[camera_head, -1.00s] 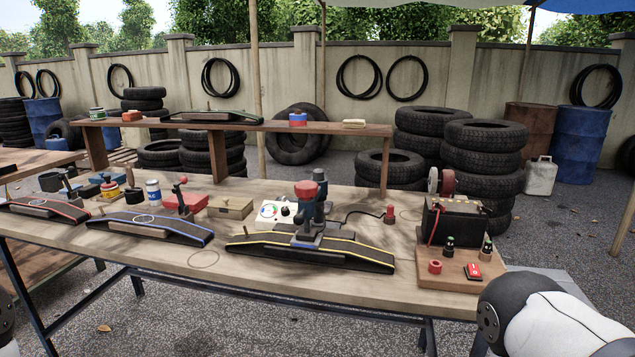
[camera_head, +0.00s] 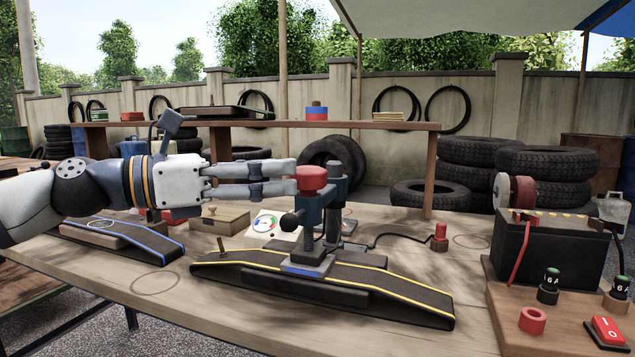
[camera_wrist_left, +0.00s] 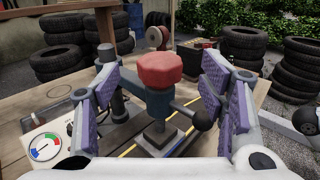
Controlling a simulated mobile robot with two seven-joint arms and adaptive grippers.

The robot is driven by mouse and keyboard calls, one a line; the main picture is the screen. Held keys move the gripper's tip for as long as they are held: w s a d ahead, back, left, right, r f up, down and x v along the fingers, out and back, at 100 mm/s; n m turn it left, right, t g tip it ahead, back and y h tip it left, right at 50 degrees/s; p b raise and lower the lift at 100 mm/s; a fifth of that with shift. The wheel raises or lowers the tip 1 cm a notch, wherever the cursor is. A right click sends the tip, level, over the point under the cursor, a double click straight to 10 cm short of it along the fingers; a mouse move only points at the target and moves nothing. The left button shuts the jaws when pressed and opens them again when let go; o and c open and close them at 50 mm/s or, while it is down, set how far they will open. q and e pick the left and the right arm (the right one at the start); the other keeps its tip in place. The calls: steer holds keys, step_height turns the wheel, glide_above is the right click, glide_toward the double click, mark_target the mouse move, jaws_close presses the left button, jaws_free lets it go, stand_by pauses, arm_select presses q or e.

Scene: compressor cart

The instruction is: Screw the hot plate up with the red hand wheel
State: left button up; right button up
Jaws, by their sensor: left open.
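The red hand wheel (camera_head: 312,178) tops the dark clamp press on the yellow-edged black belt strip (camera_head: 400,290). The hot plate (camera_head: 306,264), a grey plate with a blue front edge, sits low under the press on the strip. My left gripper (camera_head: 283,178) comes in level from the left, open, its fingertips close to the wheel. In the left wrist view the hand wheel (camera_wrist_left: 159,69) shows between the two spread fingers, with gaps on both sides. Whether a fingertip touches it is not clear.
A dial box (camera_head: 272,229) stands behind the press, partly hidden. A black ball knob (camera_head: 290,221) sticks out left of it. A black battery (camera_head: 549,248) on a wooden board is at right. A raised shelf (camera_head: 370,126) runs behind. Bare tabletop lies front left.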

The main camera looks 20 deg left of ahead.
mark_target(308, 168)
arm_select(q)
steer(key=x, duration=0.5)
steer(key=shift+w+d, duration=0.25)
steer(key=shift+d, duration=0.05)
